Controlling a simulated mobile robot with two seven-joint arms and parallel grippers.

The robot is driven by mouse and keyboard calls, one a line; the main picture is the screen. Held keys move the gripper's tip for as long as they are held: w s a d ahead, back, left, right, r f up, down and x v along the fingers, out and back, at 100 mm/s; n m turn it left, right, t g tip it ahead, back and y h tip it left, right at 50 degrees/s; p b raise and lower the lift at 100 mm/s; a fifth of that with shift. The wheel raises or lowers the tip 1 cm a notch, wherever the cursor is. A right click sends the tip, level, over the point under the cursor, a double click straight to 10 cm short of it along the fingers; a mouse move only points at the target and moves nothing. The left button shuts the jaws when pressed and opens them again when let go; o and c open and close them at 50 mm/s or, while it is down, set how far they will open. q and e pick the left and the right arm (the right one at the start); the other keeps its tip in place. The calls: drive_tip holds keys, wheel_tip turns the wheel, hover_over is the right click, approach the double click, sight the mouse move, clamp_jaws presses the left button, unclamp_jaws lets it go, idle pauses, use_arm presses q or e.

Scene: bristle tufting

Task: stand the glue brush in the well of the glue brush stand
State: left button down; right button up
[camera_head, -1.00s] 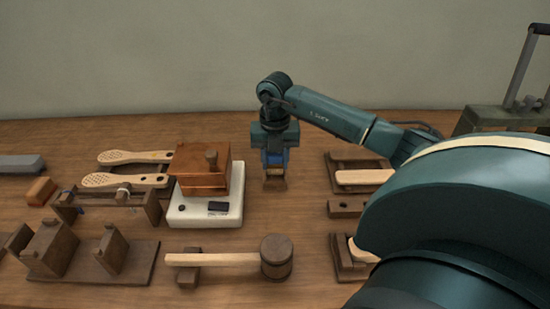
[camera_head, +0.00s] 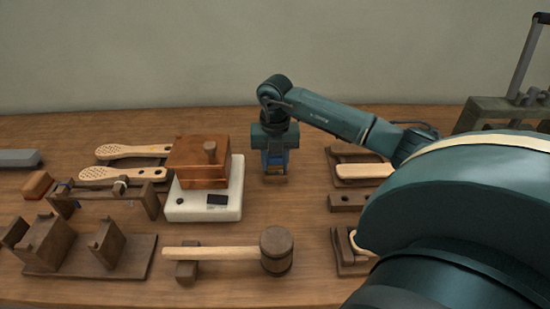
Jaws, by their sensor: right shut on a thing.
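My right gripper (camera_head: 275,164) points straight down at the middle of the table, right of the white scale. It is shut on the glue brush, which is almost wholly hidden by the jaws. My left gripper is not in view.
A copper-brown box (camera_head: 198,167) sits on the white scale (camera_head: 203,205), close left of the gripper. A mallet (camera_head: 277,250) lies in front. Wooden holders with a pale handle (camera_head: 364,171) are to the right. The table behind the gripper is clear.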

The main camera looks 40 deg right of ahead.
drive_tip(key=shift+s+a+f, duration=0.1)
drive_tip(key=shift+f, duration=0.2)
drive_tip(key=o, duration=1)
drive_tip(key=shift+f, duration=0.1)
drive_tip(key=shift+o, duration=0.2)
drive_tip(key=shift+c, duration=1)
drive_tip(key=shift+o, duration=0.2)
drive_tip(key=shift+s+d, duration=0.1)
drive_tip(key=shift+d, duration=0.1)
